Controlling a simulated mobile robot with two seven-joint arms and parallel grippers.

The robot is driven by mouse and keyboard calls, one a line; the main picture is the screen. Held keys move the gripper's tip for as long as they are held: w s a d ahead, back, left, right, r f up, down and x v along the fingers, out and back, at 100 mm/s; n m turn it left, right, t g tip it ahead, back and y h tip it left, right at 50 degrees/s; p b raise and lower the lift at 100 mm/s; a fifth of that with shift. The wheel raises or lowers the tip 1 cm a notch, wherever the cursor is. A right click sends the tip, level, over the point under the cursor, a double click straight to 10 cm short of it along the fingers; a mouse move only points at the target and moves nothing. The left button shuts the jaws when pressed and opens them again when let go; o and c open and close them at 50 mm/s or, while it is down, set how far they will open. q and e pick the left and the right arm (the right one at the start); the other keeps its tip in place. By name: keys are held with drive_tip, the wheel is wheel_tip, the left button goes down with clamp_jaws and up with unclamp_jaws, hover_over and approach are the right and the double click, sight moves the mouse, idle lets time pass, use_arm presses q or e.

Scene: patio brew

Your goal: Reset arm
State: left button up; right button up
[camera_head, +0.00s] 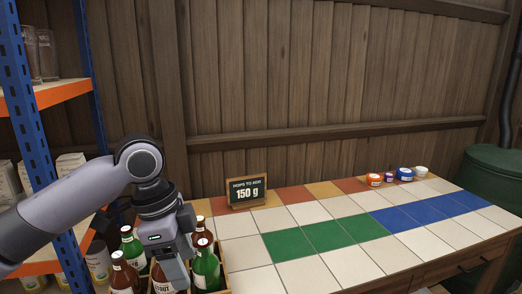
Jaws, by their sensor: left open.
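My left arm comes in from the left and bends down at the elbow. My left gripper (172,268) points down over a wooden crate (224,268) of bottles at the lower left. Its jaws are open, and its near parts hide some of the crate. A green bottle (206,266) stands just right of the gripper and another green bottle (132,247) stands left of it. A brown bottle (122,272) stands at the crate's left front. Whether the fingers touch a bottle I cannot tell. My right gripper is out of view.
A tiled table (345,262) spreads to the right, mostly clear. Several small jars, including a blue-banded one (404,174), stand at the back right. A blue and orange shelf (40,97) is at left, a green barrel (495,178) at right.

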use_arm(q)
drive_tip(key=d+f+n+t+h, duration=0.2)
drive_tip(key=d+f+n+h, duration=0.15)
drive_tip(key=f, duration=0.65)
drive_tip(key=d+f+n+t+h, duration=0.25)
drive_tip(key=d+f+n, duration=0.2)
drive_tip(key=f, duration=0.45)
drive_tip(key=s+a+f+n+t+y, duration=0.5)
drive_tip(key=s+a+f+n+y, duration=0.1)
drive_tip(key=s+a+f, duration=0.7)
drive_tip(key=s+a+p, duration=0.1)
drive_tip(key=s+a, duration=0.1)
drive_tip(key=s, duration=0.2)
drive_tip(key=shift+t, duration=0.35)
